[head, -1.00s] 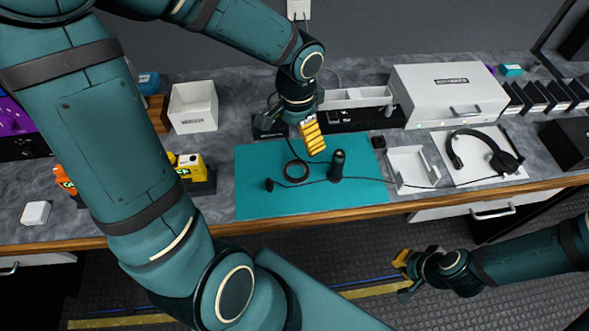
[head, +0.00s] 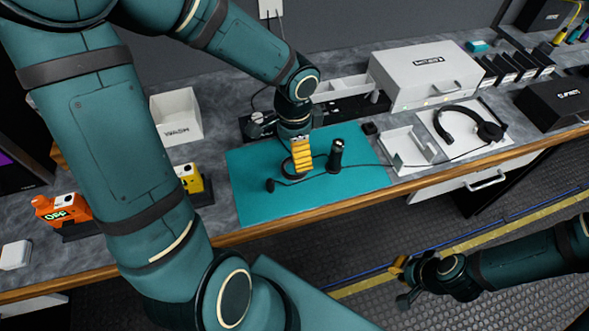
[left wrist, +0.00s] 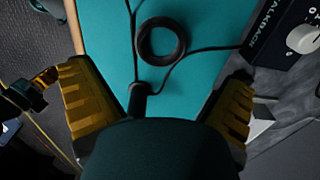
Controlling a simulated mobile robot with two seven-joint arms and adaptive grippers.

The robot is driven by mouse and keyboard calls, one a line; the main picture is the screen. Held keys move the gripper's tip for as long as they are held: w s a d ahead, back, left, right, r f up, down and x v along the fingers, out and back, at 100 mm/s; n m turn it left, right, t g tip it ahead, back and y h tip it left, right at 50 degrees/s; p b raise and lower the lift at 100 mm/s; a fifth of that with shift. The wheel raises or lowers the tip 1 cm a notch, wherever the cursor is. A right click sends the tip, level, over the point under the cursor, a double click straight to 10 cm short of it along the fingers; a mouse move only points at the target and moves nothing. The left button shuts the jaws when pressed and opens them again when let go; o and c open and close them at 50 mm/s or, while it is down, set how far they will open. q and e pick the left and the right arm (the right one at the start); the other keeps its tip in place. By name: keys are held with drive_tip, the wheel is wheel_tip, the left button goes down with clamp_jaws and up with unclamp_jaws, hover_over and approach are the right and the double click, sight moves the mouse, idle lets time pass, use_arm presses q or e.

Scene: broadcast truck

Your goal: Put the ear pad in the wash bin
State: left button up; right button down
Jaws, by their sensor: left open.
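The ear pad, a black ring (head: 285,168), lies on the teal mat (head: 250,200), partly hidden by my left gripper (head: 302,158) in the head view. The whole ring (left wrist: 142,42) shows in the left wrist view, ahead of the fingers and between their lines. My left gripper (left wrist: 160,100) is open and empty, its yellow-padded fingers pointing down above the mat. The wash bin (head: 178,128), a white open box marked WASH, stands at the back left of the mat. My right gripper (head: 399,281) is open and empty, in front of the bench over the floor.
A black upright handle (head: 336,155) and a cable lie close to the ring's right. A TALKBACK box (left wrist: 285,55) stands behind the mat. A white tray (head: 408,160), a headset (head: 483,130) and a white case (head: 420,85) are on the right. Orange and yellow devices are on the left.

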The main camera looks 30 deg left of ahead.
use_arm(q)
wheel_tip(320, 180, down, 7)
drive_tip(key=b, duration=0.2)
drive_tip(key=shift+f+b, duration=0.15)
drive_tip(key=shift+b, duration=0.2)
drive_tip(key=c, duration=1)
wheel_tip(320, 180, up, 10)
drive_tip(key=p, duration=0.3)
drive_tip(key=shift+p, duration=0.4)
